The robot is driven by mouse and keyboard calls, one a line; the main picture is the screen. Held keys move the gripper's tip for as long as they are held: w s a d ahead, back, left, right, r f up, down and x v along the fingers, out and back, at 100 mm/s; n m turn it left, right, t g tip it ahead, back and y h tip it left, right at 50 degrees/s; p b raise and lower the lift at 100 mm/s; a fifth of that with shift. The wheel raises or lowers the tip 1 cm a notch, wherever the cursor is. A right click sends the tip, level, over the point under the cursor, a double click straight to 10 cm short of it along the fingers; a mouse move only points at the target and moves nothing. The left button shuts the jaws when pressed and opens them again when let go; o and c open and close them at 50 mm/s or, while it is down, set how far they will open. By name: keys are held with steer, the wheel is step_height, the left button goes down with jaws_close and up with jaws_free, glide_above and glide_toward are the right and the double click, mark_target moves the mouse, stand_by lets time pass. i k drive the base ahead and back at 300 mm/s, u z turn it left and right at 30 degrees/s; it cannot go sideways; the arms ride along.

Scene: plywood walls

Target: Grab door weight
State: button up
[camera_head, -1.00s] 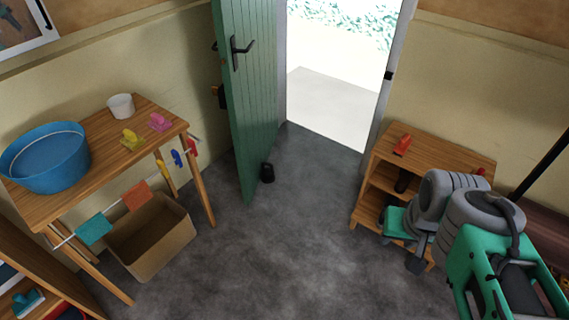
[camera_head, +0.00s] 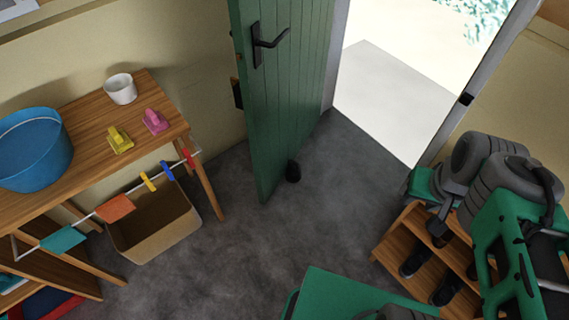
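The door weight (camera_head: 293,172) is a small black object on the dark floor. It stands at the lower right side of the open green door (camera_head: 283,95), close to or touching it. My gripper (camera_head: 438,232) is at the right, held in near my folded grey and green arm. It is in front of the low shoe shelf, well to the right of the door weight and apart from it. Its fingers are small and dark here, so I cannot tell whether they are open. I see nothing clearly held.
A wooden table (camera_head: 95,130) at the left bears a blue tub (camera_head: 35,160), a white cup (camera_head: 121,88) and pegs. A cardboard box (camera_head: 160,240) stands below. A shoe shelf (camera_head: 395,250) is at the right. The middle floor is clear.

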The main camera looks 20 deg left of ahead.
mark_target(293, 173)
steer(key=u, duration=0.45)
steer(key=i, duration=0.75)
steer(key=u, duration=1.4)
steer(key=i, duration=0.6)
steer(key=u, duration=0.5)
